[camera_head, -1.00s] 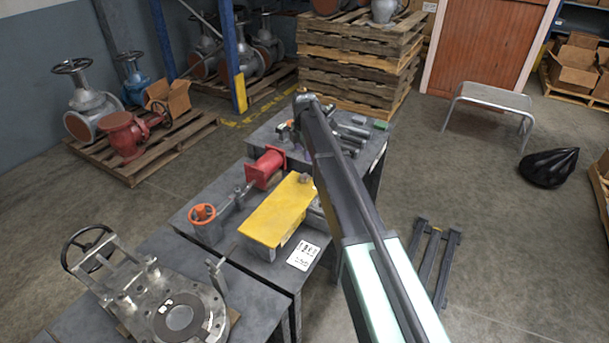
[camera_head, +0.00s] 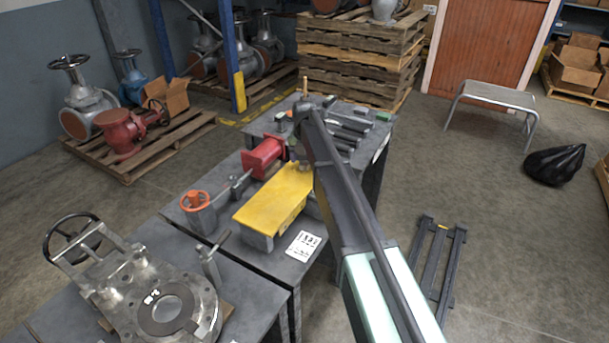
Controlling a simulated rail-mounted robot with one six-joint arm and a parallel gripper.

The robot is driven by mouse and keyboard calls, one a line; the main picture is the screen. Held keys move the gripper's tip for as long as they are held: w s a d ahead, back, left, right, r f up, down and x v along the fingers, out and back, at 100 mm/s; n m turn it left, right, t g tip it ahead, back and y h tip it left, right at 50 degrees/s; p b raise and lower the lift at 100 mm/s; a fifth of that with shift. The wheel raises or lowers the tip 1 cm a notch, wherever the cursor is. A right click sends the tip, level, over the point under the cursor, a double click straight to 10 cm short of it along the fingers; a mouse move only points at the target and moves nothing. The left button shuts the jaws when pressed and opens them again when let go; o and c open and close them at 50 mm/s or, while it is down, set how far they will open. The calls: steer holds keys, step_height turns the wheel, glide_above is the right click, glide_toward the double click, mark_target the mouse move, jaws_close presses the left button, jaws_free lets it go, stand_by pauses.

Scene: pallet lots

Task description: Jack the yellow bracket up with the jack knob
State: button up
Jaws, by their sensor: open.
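The yellow bracket (camera_head: 272,204) is a flat yellow plate lying on grey supports on the middle workbench. An orange ring-shaped knob (camera_head: 194,201) stands on a grey cylinder at the bracket's left, apart from it; I cannot tell whether it is the jack knob. My arm reaches in from the lower right, and my gripper (camera_head: 299,158) hangs at the bracket's far right end, beside the red part. It is small and partly hidden by my arm. It is open, with nothing seen held. I cannot tell whether it touches the bracket.
A red flanged part (camera_head: 264,156) stands behind the bracket. A white printed card (camera_head: 303,245) lies at the bench's front edge. A large grey valve (camera_head: 160,295) fills the near-left bench. Several grey parts lie on the far bench.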

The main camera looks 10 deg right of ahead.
steer(key=shift+f, duration=0.8)
steer(key=shift+r, duration=0.15)
steer(key=c, duration=0.9)
steer(key=shift+m, duration=0.5)
